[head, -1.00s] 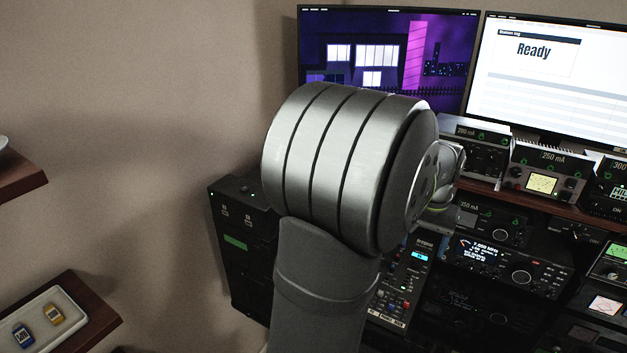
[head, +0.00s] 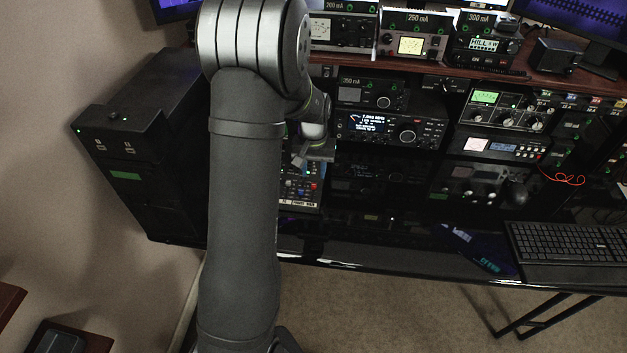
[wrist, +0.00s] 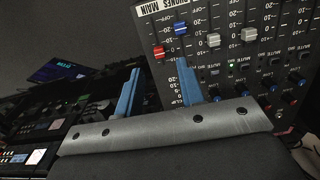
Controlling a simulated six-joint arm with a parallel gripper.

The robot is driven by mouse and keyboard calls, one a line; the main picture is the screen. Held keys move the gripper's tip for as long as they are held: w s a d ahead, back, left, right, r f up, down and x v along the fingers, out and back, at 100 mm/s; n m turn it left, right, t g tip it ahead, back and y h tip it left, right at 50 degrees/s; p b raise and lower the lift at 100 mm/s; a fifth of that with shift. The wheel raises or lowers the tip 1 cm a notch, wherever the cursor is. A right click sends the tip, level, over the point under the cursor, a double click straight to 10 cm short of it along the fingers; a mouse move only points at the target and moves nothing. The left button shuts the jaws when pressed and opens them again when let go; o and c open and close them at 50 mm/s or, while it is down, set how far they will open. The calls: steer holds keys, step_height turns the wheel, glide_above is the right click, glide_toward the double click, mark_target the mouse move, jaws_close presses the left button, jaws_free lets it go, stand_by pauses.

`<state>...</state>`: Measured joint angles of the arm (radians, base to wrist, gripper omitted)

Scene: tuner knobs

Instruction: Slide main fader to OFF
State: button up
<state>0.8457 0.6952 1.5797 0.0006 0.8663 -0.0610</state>
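The mixer (wrist: 228,65) shows in the wrist view as a dark panel with faders. A red fader cap (wrist: 158,51) is at its left, near a label reading MAIN and PHONES; I take it as the main fader. A blue cap (wrist: 180,28) is beside it, with a white cap (wrist: 213,40) farther right. OFF is printed at the upper end of the scales; the red cap stands below that level. My gripper (wrist: 158,64) is open, its two blue fingers apart, with the red cap showing between and just beyond the tips. Contact cannot be told. In the head view the arm partly hides the mixer (head: 302,190).
Small knobs and mute buttons fill the mixer's lower right in the wrist view. Radio units (head: 390,130) stand right of the mixer in the head view. A black cabinet (head: 150,150) is on the left and a keyboard (head: 570,245) at the right desk edge.

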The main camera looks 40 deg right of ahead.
mark_target(314, 185)
step_height(314, 185, down, 5)
stand_by(0.3)
jaws_close()
steer(key=shift+s, duration=0.1)
